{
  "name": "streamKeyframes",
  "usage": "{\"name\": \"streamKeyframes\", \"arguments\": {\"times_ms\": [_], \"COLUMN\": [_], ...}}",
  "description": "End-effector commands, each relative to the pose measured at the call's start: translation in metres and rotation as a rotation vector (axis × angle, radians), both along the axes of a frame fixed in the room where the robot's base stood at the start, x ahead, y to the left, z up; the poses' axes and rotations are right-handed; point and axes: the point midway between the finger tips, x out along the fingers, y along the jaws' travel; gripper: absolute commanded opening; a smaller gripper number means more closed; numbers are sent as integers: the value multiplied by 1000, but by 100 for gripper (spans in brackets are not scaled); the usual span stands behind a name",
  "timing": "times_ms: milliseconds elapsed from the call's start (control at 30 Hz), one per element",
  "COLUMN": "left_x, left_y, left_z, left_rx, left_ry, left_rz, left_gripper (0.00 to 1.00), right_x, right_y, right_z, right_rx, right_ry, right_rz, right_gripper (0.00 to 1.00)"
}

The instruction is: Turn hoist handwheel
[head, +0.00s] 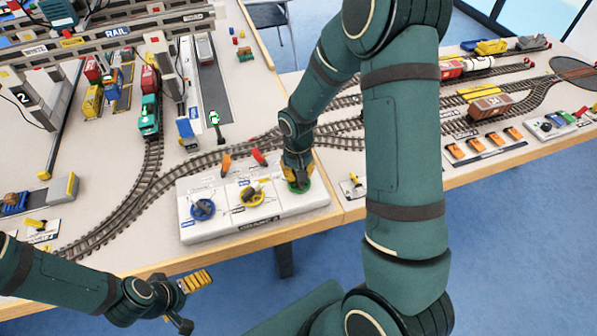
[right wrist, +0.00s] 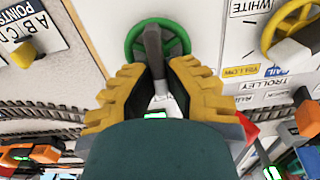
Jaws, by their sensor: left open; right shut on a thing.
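The white control box (head: 262,228) carries a blue handwheel (head: 203,210), a yellow handwheel (head: 252,195) and a green handwheel (head: 305,186). A label by the yellow wheel in the right wrist view reads TROLLEY; I cannot read one for the green wheel. My right gripper (head: 298,174) is over the green wheel. In the right wrist view, its yellow-padded fingers are closed on a grey handle (right wrist: 153,45) that sits across the green rim (right wrist: 178,32). The gripper partly hides the wheel. My left gripper (head: 201,303) is open and empty, in front of the table edge.
An orange lever (head: 226,165) and a red lever (head: 259,157) stand behind the wheels. Model tracks (head: 150,185) curve behind the box, with a green locomotive (head: 149,116) on them. My right arm crosses the right half of the head view.

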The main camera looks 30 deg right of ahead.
Motion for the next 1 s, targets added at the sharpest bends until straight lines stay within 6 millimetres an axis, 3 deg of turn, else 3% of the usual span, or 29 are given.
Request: {"name": "streamKeyframes", "arguments": {"times_ms": [633, 700, 733, 1000], "left_x": [0, 0, 0, 0], "left_y": [0, 0, 0, 0], "left_z": [0, 0, 0, 0], "left_rx": [0, 0, 0, 0], "left_ry": [0, 0, 0, 0], "left_rz": [0, 0, 0, 0], "left_gripper": [100, 100, 100, 100], "right_x": [-2, -2, -1, -1], "right_y": [1, 1, 1, 1], "right_z": [-2, -2, -1, -1], "right_rx": [1, 0, 0, 0], "right_ry": [6, 5, 5, 2], "right_rz": [56, 56, 56, 55], "right_gripper": [0, 30, 41, 41]}}
